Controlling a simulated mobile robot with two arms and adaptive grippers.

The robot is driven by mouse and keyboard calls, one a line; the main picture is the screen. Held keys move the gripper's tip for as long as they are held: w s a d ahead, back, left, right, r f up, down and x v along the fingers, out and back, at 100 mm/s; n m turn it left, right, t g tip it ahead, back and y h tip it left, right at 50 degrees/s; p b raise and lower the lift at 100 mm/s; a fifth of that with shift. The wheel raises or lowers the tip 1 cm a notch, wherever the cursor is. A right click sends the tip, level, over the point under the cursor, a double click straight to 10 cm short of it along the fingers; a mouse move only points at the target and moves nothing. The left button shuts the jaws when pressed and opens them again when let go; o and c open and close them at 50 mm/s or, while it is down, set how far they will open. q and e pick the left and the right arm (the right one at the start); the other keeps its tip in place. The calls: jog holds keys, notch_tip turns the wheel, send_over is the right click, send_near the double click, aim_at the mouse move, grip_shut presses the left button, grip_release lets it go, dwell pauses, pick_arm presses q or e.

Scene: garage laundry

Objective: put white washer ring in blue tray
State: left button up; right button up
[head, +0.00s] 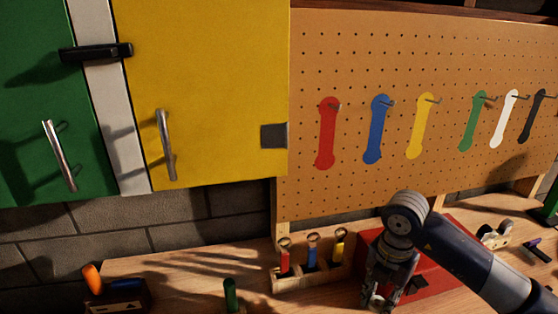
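My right gripper (378,300) points down over the workbench at the bottom edge of the head view, in front of a red box. Its fingertips are small, dark and partly cut off, so I cannot tell whether it is open or shut, or whether it holds anything. My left gripper is not in view. I cannot make out a white washer ring or a blue tray in this view.
A wooden holder (291,284) with red, blue and yellow-handled tools stands left of my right gripper. The red box (436,268) is behind it. An orange-handled tool (93,279) is at far left. The yellow cabinet (215,90) and pegboard (450,55) rise above the bench.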

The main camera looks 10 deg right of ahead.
jog(key=n, duration=0.2)
jog(key=a+n, duration=0.1)
jog(key=n, duration=0.2)
jog(key=shift+s+a+r+n, duration=0.2)
jog(key=shift+a+r+n, duration=0.1)
jog(key=shift+a+n, duration=0.1)
jog(key=s+a+m+b, duration=0.1)
jog(key=s+a+m, duration=0.2)
jog(key=m, duration=1.2)
jog(key=s+a+r+m+b, duration=0.1)
jog(key=s+a+m, duration=0.3)
jog(key=m, duration=1.2)
jog(key=shift+s+a, duration=0.2)
jog(key=shift+s, duration=0.15)
